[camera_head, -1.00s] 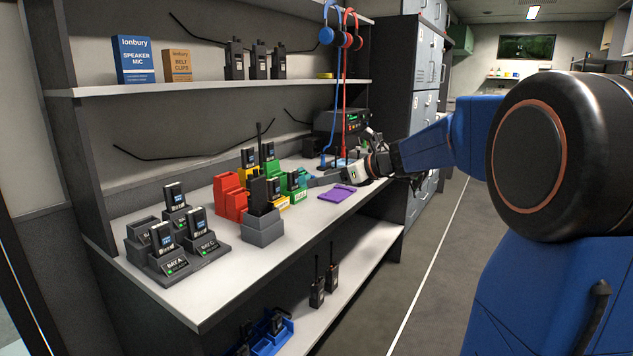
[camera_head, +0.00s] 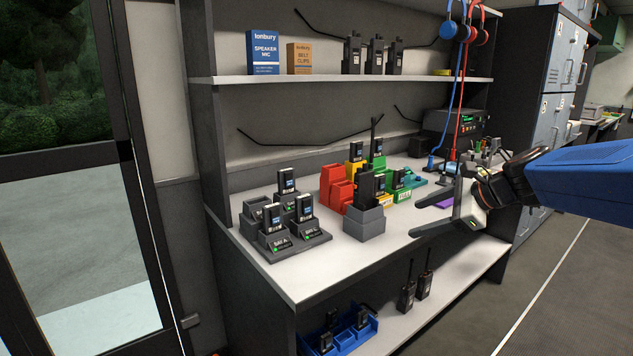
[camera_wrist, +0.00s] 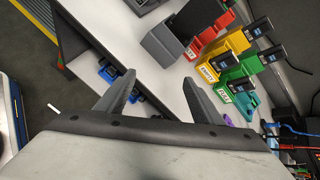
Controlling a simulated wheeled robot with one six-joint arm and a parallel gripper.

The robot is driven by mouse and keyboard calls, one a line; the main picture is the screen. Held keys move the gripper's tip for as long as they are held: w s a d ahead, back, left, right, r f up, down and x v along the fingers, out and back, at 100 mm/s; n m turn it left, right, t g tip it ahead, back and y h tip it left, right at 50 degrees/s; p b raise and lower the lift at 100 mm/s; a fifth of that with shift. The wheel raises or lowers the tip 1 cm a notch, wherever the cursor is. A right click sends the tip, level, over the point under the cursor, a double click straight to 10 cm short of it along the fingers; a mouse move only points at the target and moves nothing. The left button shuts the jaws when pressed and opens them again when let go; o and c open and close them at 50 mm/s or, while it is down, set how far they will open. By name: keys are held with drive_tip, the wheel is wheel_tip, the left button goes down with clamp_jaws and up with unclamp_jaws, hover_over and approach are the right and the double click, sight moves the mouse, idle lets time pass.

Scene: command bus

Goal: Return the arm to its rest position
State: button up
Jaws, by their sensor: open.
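My gripper (camera_head: 432,216) is open and empty in the head view. Its two dark fingers point left, over the front edge of the workbench (camera_head: 330,272), near the right end. The blue arm reaches in from the right edge. In the wrist view my gripper's fingers (camera_wrist: 162,95) are spread apart with nothing between them. The bench top and lower shelf show beyond them. The gripper partly hides a purple pad (camera_head: 444,202) on the bench.
A grey charger (camera_head: 268,250) with several batteries stands at the bench's left. A radio sits in a grey holder (camera_head: 364,224), beside red, yellow and green holders (camera_head: 340,190). A blue tray (camera_head: 350,340) and radios (camera_head: 416,292) are on the lower shelf. The aisle floor (camera_head: 570,300) at right is clear.

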drive_tip(key=s+f+n+g+h, duration=0.1)
drive_tip(key=s+f+n+h, duration=0.1)
drive_tip(key=s+f+n, duration=0.2)
drive_tip(key=s+d+f+n+g+h, duration=0.1)
drive_tip(key=s+f+n, duration=0.4)
drive_tip(key=s+n, duration=0.5)
drive_tip(key=s+d+f+n+g+h, duration=0.1)
drive_tip(key=s+f+n+h, duration=0.3)
drive_tip(key=s, duration=1)
drive_tip(key=f+n, duration=0.1)
drive_tip(key=n, duration=0.1)
drive_tip(key=shift+s+d+f+n, duration=0.2)
drive_tip(key=shift+s+n, duration=0.05)
drive_tip(key=shift+n, duration=0.15)
